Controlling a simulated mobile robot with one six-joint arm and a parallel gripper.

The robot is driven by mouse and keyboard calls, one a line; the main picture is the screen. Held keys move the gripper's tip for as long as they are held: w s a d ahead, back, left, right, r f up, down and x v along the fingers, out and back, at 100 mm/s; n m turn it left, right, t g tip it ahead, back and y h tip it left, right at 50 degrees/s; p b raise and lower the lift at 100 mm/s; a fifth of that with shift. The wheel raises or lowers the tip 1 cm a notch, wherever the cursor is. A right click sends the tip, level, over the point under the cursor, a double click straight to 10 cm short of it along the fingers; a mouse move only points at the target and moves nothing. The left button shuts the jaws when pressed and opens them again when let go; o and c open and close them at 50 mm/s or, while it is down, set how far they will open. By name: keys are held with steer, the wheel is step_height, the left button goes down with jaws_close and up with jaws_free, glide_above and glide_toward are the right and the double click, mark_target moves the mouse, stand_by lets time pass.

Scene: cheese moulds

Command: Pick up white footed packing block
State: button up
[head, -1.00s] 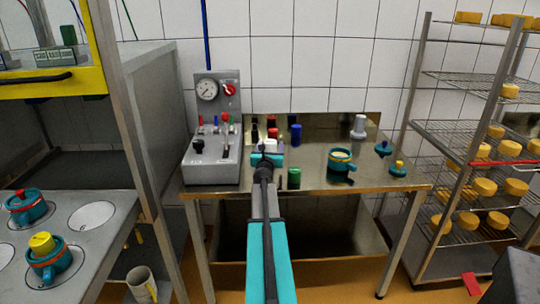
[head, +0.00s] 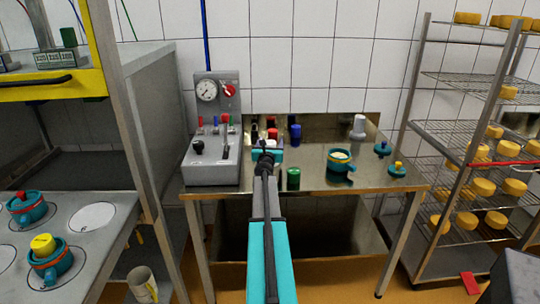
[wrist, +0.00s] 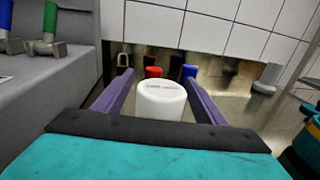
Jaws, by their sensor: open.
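A white block (wrist: 162,105) with a round top stands between the two purple fingers of my gripper (wrist: 158,78) in the wrist view. The fingers are open, one on each side of it, and I cannot tell whether either touches it. Its lower part is hidden by the gripper body. In the head view my gripper (head: 268,147) is over the left part of the steel table (head: 320,180) and hides most of that block. A second pale block (head: 359,127) with a wider foot stands at the table's back right; it also shows in the wrist view (wrist: 268,78).
Red (head: 272,133), blue (head: 295,133) and black blocks stand behind the gripper, and a green block (head: 293,178) stands in front to the right. A grey gauge box (head: 212,165) is close on the left. A teal pot (head: 340,161) stands to the right.

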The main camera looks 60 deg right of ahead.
steer(key=shift+d, duration=0.2)
stand_by(0.5)
steer(key=shift+w, duration=0.1)
steer(key=c, duration=1.4)
steer(key=shift+r, duration=0.1)
steer(key=s+a+r, duration=0.2)
steer(key=s+a, duration=0.2)
steer(key=a, duration=0.3)
steer(key=s+a+r, duration=0.2)
steer(key=s+a, duration=0.2)
steer(key=a, duration=0.2)
steer(key=shift+a+r, duration=0.4)
steer(key=shift+s, duration=0.1)
